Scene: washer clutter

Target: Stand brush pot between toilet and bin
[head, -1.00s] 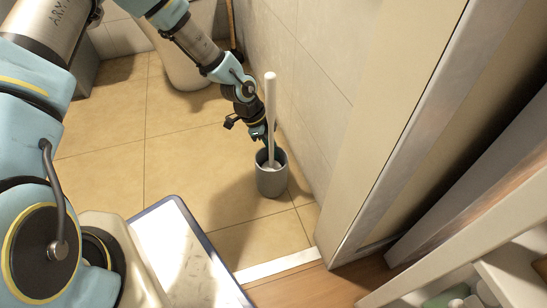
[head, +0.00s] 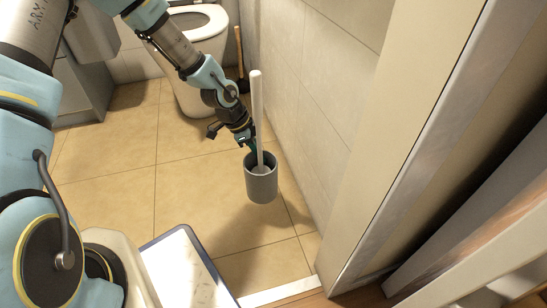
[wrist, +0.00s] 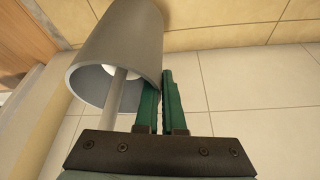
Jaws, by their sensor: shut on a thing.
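The grey brush pot (head: 261,184) hangs from my gripper in the head view, with a white-handled brush (head: 257,110) standing in it. My gripper (head: 251,147) is shut on the pot's rim at its far side. In the wrist view the pot (wrist: 122,45) shows large at upper left, and the green fingers (wrist: 161,100) are at its wall. The pot seems close above the tiled floor; the exact gap is hard to tell. The white toilet (head: 195,75) stands beyond, partly hidden behind my arm. I cannot make out a bin for certain.
A tiled wall (head: 310,90) runs close along the right of the pot. A plunger (head: 241,62) stands in the far corner beside the toilet. A door frame (head: 400,130) is at right. The floor (head: 110,170) left of the pot is clear.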

